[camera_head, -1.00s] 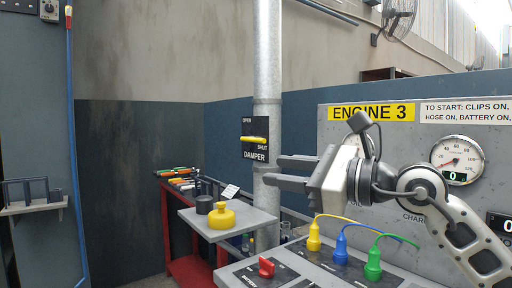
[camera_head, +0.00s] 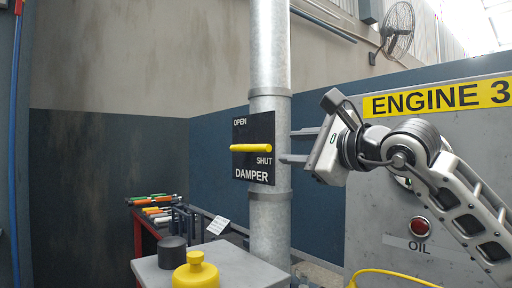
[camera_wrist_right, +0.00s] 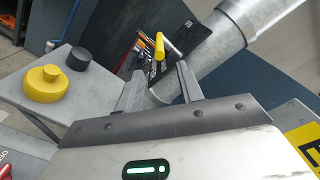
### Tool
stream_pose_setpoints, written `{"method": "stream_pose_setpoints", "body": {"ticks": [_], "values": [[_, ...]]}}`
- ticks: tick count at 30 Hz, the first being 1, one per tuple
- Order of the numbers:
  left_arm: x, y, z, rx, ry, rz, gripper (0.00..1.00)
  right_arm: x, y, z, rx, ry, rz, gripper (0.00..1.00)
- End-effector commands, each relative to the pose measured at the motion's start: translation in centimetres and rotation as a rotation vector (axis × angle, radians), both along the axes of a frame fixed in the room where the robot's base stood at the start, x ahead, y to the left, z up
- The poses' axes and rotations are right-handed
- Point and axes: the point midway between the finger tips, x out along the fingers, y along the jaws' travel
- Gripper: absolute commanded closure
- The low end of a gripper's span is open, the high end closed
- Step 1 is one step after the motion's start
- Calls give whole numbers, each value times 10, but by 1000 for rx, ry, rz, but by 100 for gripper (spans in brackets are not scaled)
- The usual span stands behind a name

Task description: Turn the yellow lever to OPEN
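The yellow lever (camera_head: 251,148) lies level across the black damper plate (camera_head: 254,174), which reads OPEN at upper left and SHUT at right. The plate is on a vertical grey pipe (camera_head: 270,222). My right gripper (camera_head: 286,147) is open and empty, its fingers pointing left, just right of the plate and apart from the lever. In the right wrist view the lever (camera_wrist_right: 159,46) shows beyond and between the two open fingers (camera_wrist_right: 158,78). My left gripper is not in view.
A grey shelf (camera_head: 238,262) below holds a yellow knobbed piece (camera_head: 196,272) and a black cap (camera_head: 172,252). A red bench (camera_head: 146,238) with tools stands behind. The ENGINE 3 panel (camera_head: 375,225) stands at right behind my right arm.

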Motion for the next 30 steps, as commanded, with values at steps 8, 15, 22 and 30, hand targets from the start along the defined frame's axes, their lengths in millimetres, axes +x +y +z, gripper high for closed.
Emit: {"method": "stream_pose_setpoints", "body": {"ticks": [8, 15, 22, 30], "values": [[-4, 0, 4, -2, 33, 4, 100, 52, 36, 3, 1, 4, 2, 63], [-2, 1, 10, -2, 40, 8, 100, 86, 59, 2, 1, 4, 2, 63], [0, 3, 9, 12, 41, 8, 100, 99, 67, 0, -1, 1, 1, 63], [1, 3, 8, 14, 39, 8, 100, 100, 67, 0, 0, 0, 1, 63]]}}
